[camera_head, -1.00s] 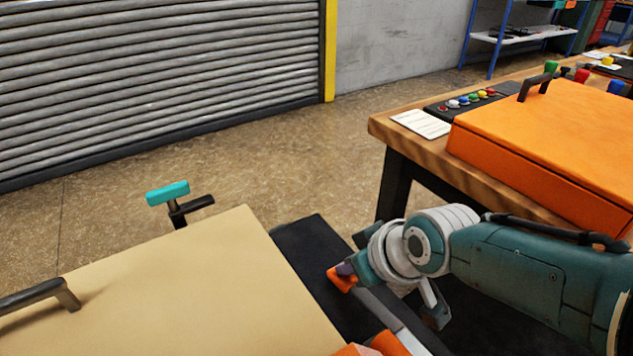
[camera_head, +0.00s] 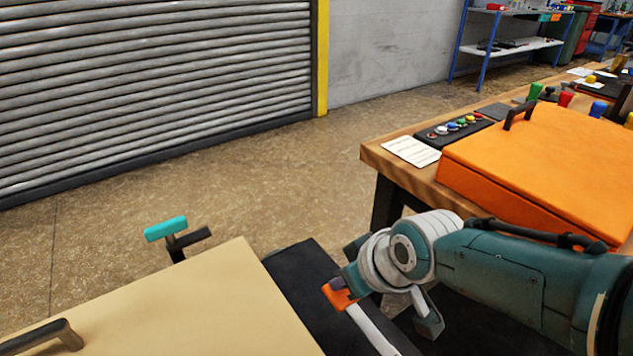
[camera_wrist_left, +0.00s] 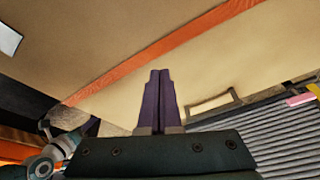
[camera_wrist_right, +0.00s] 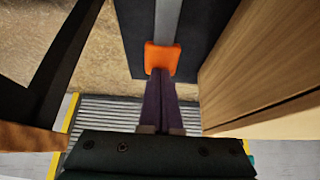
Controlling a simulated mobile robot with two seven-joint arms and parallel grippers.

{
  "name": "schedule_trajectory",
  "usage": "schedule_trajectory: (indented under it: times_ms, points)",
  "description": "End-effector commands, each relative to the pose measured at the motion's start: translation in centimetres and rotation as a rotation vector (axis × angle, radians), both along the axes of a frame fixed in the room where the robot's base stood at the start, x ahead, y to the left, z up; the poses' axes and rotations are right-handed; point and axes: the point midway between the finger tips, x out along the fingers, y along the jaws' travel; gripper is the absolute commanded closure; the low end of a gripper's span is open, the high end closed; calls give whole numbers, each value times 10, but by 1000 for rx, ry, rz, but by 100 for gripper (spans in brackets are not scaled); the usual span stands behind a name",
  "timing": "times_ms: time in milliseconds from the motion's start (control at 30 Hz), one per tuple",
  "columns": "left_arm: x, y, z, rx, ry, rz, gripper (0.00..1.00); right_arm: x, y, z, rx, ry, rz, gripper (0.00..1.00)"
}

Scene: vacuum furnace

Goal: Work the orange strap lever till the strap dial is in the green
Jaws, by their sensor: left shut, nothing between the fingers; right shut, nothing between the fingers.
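The strap lever shows in the head view as a pale grey bar with an orange end (camera_head: 337,295), over a dark panel beside a beige lid (camera_head: 215,300). My right gripper (camera_head: 350,284) is at the orange end. In the right wrist view its purple fingers (camera_wrist_right: 160,75) are shut with nothing between them, and their tips meet or overlap the orange end (camera_wrist_right: 160,57). I cannot tell if they touch. My left gripper (camera_wrist_left: 160,75) is shut and empty in the left wrist view, in front of the beige lid and an orange strip (camera_wrist_left: 150,55). I see no strap dial.
A turquoise-topped handle (camera_head: 165,228) stands beyond the beige lid, which carries a dark handle (camera_head: 60,332). At the right, a wooden workbench (camera_head: 385,162) bears an orange case (camera_head: 540,170) and coloured buttons. Open floor lies between lid and shutter (camera_head: 150,80).

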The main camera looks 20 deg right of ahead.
Motion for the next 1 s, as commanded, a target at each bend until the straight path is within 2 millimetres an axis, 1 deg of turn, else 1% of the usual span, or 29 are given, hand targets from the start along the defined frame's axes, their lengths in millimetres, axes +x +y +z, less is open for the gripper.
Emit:
schedule_trajectory:
  times_ms: [33, 100, 300, 400, 500, 633, 1000]
  points:
    - [0, 0, 23, 1, 0, -1, 100, -4, -1, 21, 1, 0, 0, 100]
    - [0, 1, 37, 3, -1, -2, 100, -11, -4, 31, 2, 0, -1, 100]
    - [0, 2, 73, 9, -1, -5, 100, -31, -11, 62, 2, -4, -1, 100]
    - [0, 3, 86, 11, -2, -7, 100, -40, -14, 74, 2, -4, -1, 100]
    - [0, 3, 93, 11, -2, -7, 100, -47, -17, 82, 1, -5, -1, 100]
    - [0, 3, 97, 10, -2, -6, 100, -51, -18, 87, 3, -5, -2, 100]
    - [0, 1, 97, 5, -1, -4, 100, -52, -18, 87, 3, -5, -2, 100]
